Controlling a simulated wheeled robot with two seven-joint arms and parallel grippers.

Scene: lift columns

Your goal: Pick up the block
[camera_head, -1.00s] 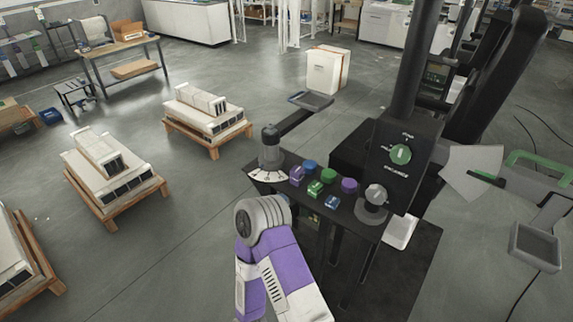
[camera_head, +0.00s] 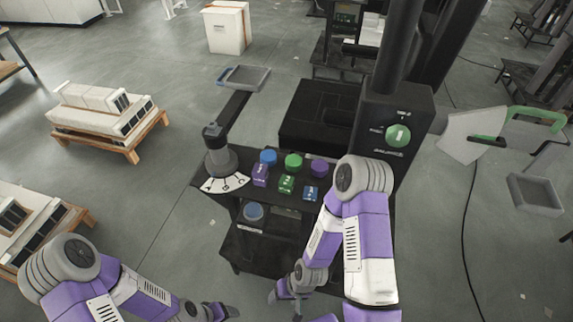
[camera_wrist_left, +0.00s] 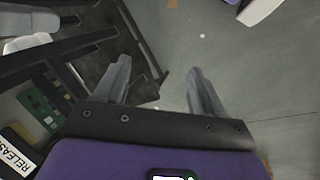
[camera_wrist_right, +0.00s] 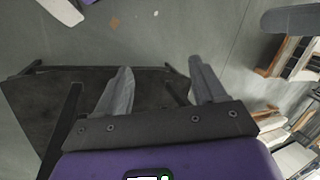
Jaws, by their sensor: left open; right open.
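Three small blocks stand in a row on the black console shelf in the head view: a purple block (camera_head: 260,175), a green block (camera_head: 286,184) and a blue block (camera_head: 311,193). Round blue (camera_head: 268,157), green (camera_head: 293,161) and purple (camera_head: 319,167) pieces sit just behind them. My right gripper (camera_head: 284,302) is open and empty, low in front of the console, below the blocks. My left gripper (camera_head: 230,311) is at the bottom edge, lower left of the console. The left wrist view shows its jaws (camera_wrist_left: 157,75) apart and empty; the right wrist view shows the same for the right jaws (camera_wrist_right: 158,75).
A grey lever on a dial (camera_head: 226,183) stands left of the blocks. A lower shelf holds a blue-topped round piece (camera_head: 253,211). A black column with a green knob (camera_head: 398,135) rises behind at right. Pallets (camera_head: 110,118) stand left; floor between is clear.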

